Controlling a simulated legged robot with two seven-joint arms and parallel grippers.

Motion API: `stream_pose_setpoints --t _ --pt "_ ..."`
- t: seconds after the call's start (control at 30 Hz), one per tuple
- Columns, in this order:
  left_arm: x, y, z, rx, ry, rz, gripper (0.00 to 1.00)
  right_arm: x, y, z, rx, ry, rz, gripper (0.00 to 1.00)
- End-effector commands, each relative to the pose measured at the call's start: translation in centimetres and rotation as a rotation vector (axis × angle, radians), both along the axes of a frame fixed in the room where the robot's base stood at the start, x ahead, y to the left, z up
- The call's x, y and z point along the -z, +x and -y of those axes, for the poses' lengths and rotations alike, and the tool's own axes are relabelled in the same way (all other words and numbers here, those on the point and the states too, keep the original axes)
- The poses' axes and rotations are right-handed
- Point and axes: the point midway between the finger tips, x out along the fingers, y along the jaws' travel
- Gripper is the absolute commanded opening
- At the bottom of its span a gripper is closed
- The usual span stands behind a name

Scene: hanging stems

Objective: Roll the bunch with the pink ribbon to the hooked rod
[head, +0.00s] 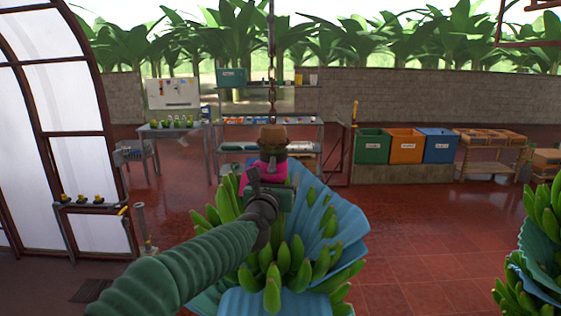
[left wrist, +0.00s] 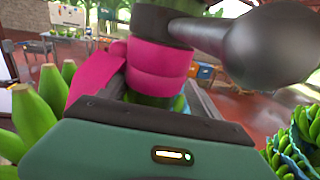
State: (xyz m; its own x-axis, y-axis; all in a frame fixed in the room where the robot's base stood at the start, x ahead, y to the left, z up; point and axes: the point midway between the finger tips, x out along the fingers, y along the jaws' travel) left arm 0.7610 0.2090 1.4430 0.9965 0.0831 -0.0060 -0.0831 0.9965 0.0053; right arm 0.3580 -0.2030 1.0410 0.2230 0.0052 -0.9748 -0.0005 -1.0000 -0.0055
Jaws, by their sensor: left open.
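The bunch (head: 285,255) of green fruit, with blue sheets (head: 340,225) between its layers, hangs from a chain (head: 272,70) in the middle of the head view. The pink ribbon (head: 262,174) wraps its stem below a brown cap (head: 272,136). The ribbon (left wrist: 155,68) also shows close up in the left wrist view. My left gripper (head: 272,182) is open at the stem, its fingers on either side of it near the ribbon; I cannot tell whether they touch. My arm hides part of the bunch. I cannot make out a hooked rod. My right gripper is not in view.
Another bunch (head: 541,245) with blue sheets hangs at the right edge. Behind stand a shelf rack (head: 268,120), green (head: 371,147), orange (head: 406,147) and blue (head: 439,147) bins, and pallet stands (head: 488,140). A grey post (head: 143,228) stands at left. Red floor right of the bunch is clear.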

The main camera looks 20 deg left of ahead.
Motion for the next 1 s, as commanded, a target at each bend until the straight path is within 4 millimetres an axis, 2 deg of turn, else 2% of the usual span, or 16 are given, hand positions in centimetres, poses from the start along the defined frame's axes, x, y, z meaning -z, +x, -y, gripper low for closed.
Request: stream_pose_setpoints --t 0.03,0.2,0.43,1.0 --pt "-0.6 0.8 -0.1 0.001 -0.003 0.000 0.73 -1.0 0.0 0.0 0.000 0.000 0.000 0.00" --pt "-0.2 2.2 -0.3 -0.001 -0.001 0.001 0.73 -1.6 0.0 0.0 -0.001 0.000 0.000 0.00" --pt "0.1 2.4 -0.2 -0.001 0.000 0.000 0.73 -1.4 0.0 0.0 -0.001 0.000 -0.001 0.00" --pt "-0.1 2.3 -0.2 0.001 0.001 0.002 0.00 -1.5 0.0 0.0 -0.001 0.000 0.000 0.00"
